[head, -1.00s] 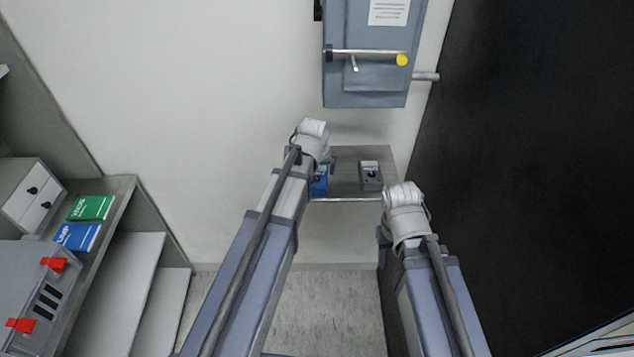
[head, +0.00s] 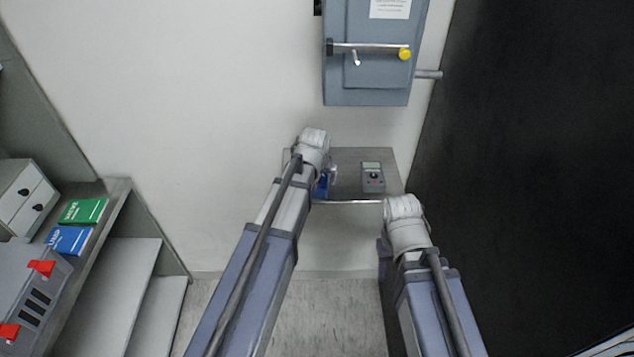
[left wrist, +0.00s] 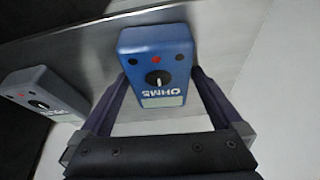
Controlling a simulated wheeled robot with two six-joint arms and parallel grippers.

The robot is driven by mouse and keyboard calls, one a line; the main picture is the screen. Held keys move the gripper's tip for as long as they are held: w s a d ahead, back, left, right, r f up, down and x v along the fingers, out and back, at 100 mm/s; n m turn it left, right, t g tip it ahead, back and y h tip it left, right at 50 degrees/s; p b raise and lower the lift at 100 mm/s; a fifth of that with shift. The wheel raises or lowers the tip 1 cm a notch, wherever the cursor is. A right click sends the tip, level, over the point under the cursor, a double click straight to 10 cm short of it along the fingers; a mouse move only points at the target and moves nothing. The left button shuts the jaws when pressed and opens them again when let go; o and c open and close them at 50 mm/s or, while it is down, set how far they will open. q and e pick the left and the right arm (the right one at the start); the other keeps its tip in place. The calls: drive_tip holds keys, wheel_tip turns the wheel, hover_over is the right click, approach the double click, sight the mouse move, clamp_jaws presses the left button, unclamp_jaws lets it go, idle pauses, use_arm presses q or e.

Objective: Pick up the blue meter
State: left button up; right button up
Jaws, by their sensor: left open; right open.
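The blue meter (left wrist: 158,62), marked OHMS with a dial, lies on the small metal shelf between the two fingers of my left gripper (left wrist: 160,78) in the left wrist view. The fingers are open, one on each side of its lower part; I cannot tell whether they touch it. In the head view my left wrist hides most of the blue meter (head: 321,186). My right gripper (head: 385,242) is open, in front of the shelf and to the right, largely hidden by its own wrist.
A grey meter (head: 373,178) stands on the metal shelf (head: 345,160), right of the blue one. A grey wall cabinet (head: 375,75) with a yellow-knobbed lever hangs above. Left, a bench (head: 118,195) holds green and blue boxes. A dark panel (head: 530,180) fills the right.

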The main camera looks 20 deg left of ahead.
use_arm(q)
drive_tip(key=shift+f, duration=0.15)
drive_tip(key=c, duration=1.4)
